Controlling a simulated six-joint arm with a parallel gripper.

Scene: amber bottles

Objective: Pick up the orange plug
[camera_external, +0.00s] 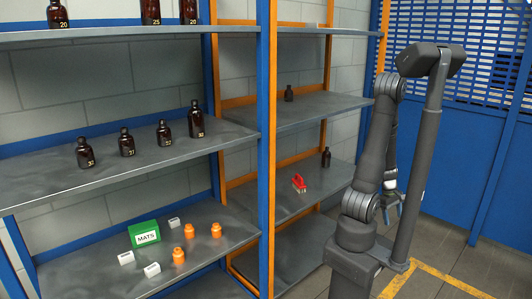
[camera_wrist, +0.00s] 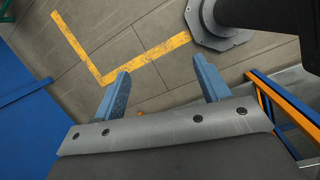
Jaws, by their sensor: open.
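Three small orange plugs stand on the lower left shelf in the external view: one at the back (camera_external: 187,231), one to the right (camera_external: 216,230) and one at the front (camera_external: 178,256). Which one the task means, I cannot tell. My gripper (camera_external: 388,206) hangs low beside my arm at the right, far from the plugs. In the wrist view my gripper (camera_wrist: 161,75) has its two blue fingers wide apart, with nothing between them but floor. No plug shows in the wrist view.
A green MATS box (camera_external: 145,234) and small white blocks (camera_external: 152,270) share the plugs' shelf. Amber bottles (camera_external: 127,143) stand on the shelf above. A blue upright (camera_external: 266,150) separates the bays. A red item (camera_external: 298,183) lies on the right bay. The floor (camera_wrist: 150,60) has yellow lines.

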